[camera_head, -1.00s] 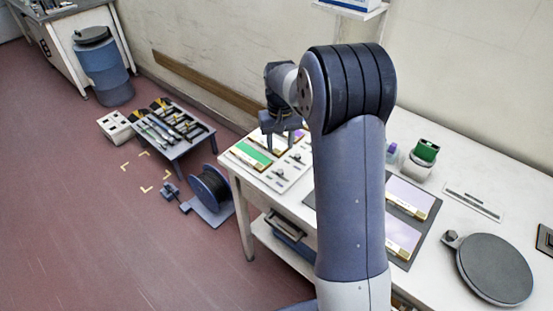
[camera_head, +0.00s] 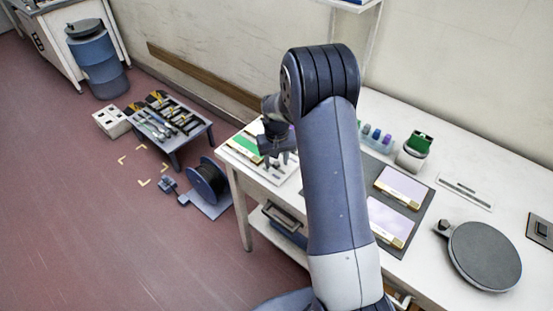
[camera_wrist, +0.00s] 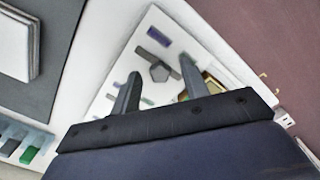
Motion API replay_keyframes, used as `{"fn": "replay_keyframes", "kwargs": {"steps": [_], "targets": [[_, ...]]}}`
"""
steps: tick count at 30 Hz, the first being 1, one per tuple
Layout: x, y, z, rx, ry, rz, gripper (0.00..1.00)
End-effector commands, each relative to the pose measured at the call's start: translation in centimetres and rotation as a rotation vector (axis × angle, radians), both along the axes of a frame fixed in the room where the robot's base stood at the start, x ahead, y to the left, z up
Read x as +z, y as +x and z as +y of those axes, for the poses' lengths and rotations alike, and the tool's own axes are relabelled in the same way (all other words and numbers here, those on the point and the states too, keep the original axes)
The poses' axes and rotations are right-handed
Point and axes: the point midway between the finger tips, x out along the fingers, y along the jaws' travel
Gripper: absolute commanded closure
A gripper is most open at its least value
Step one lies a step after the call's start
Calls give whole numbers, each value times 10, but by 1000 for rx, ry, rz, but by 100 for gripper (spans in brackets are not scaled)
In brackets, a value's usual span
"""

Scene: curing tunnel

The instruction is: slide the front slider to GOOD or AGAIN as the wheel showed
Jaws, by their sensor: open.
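A white panel (camera_wrist: 112,78) lies under my gripper in the wrist view. It carries a dark knob (camera_wrist: 160,74) on a grey bar (camera_wrist: 158,60), with a purple label (camera_wrist: 159,37) beyond and small green and purple marks nearer. I cannot read any wording or tell which slider this is. My gripper (camera_wrist: 160,66) is open, its fingers on either side of the knob in the picture; contact cannot be told. In the head view my gripper (camera_head: 276,158) is over the panel (camera_head: 272,176) at the table's left end. No wheel reading is legible.
A green-faced card (camera_head: 243,146) lies at the table's left end. A cable spool (camera_head: 208,184) and low rack stand on the floor at left.

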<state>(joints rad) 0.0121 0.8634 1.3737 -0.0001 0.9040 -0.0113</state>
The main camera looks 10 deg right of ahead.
Motion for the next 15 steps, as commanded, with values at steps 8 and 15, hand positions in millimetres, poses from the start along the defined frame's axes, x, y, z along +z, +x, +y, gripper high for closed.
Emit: {"fn": "replay_keyframes", "kwargs": {"steps": [8, 15], "targets": [[0, 0, 0, 0, 0, 0, 76], [0, 0, 0, 0, 0, 0, 95]]}}
